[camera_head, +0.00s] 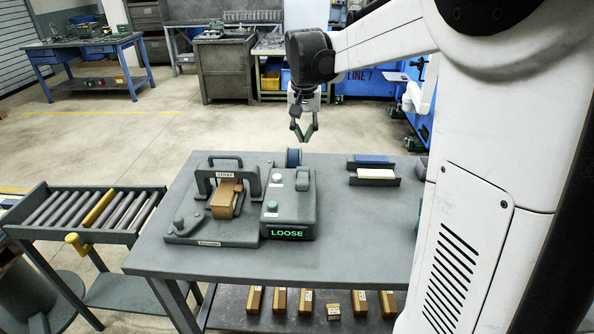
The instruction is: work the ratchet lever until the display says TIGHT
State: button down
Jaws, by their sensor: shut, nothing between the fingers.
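The display (286,233) on the front of the grey control box (300,205) reads LOOSE in green letters. Left of it, a grey strapping fixture (190,235) stands on the bench, with an arched frame (207,182) over a brown carton (223,203). A dark handle (225,158) shows at the back of the fixture and a small knob (178,222) at its left; I cannot tell which part is the ratchet lever. My gripper (304,138) is shut and empty, pointing down above and behind the control box, apart from everything.
The bench (300,262) has free room in front and right of the control box. A blue reel (293,157) sits behind the box. A roller conveyor (92,213) adjoins at left. Several cartons (333,311) lie on the lower shelf.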

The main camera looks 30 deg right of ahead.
jog(key=shift+f, duration=0.1)
jog(key=p, duration=0.1)
send_near(303, 181)
jog(key=f, duration=0.3)
jog(key=w+f, duration=0.1)
jog(key=f, duration=0.1)
jog(key=shift+d+f, duration=0.2)
jog(key=shift+d, duration=0.15)
jog(key=shift+f, duration=0.5)
jog(key=shift+s+a+f, duration=0.1)
jog(key=shift+s, duration=0.05)
